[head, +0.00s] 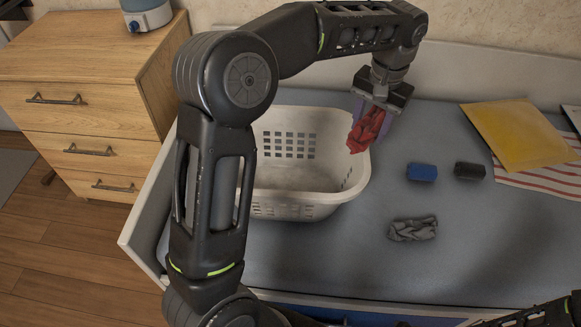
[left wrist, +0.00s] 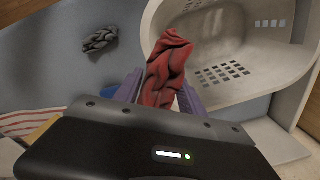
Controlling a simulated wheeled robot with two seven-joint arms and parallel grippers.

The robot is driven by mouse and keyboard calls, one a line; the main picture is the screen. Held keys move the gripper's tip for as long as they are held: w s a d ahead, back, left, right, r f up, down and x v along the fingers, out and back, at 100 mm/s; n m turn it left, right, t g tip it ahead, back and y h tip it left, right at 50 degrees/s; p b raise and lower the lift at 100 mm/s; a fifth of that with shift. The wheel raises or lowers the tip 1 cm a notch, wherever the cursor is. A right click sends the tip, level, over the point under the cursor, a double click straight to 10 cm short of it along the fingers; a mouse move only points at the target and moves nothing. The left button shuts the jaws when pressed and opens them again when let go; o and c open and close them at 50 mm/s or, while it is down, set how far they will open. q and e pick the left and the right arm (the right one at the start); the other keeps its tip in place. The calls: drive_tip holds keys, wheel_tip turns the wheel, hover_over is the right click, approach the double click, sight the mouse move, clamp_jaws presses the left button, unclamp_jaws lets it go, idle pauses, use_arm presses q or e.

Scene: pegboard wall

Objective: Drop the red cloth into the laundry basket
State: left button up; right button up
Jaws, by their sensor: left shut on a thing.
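The red cloth (head: 367,130) is crumpled and held between the purple fingers of my left gripper (head: 372,110). In the left wrist view the cloth (left wrist: 166,70) sticks out past the fingertips. The white laundry basket (head: 300,205) stands on the grey surface, and its visible inside is empty. The gripper and cloth show at the basket's right rim in the head view; their exact height over it is hard to tell. In the left wrist view the basket (left wrist: 215,98) lies just right of the cloth. My left arm hides the basket's left part. My right gripper is not clearly visible.
A grey crumpled cloth (head: 412,229), a blue roll (head: 422,172) and a black roll (head: 469,171) lie right of the basket. A yellow folder (head: 517,134) and a striped cloth (head: 545,181) lie farther right. A wooden drawer unit (head: 85,105) stands at left.

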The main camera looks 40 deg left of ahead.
use_arm(q)
drive_tip(key=shift+a+r+p, duration=0.2)
drive_tip(key=shift+a+p, duration=0.15)
drive_tip(key=s+a+n+p, duration=0.4)
drive_tip(key=a+p, duration=0.3)
drive_tip(key=a, duration=0.1)
drive_tip(key=s+a+r+n+p, duration=0.1)
drive_tip(key=s+a+n+p, duration=0.3)
drive_tip(key=a+p, duration=0.3)
drive_tip(key=s+a, duration=0.1)
drive_tip(key=a, duration=0.1)
drive_tip(key=shift+a+r+n, duration=0.25)
drive_tip(key=shift+a+n, duration=0.05)
drive_tip(key=shift+n, duration=0.1)
wheel_tip(320, 180, down, 6)
drive_tip(key=b, duration=0.4)
drive_tip(key=o, duration=1.4)
drive_tip(key=shift+c, duration=0.2)
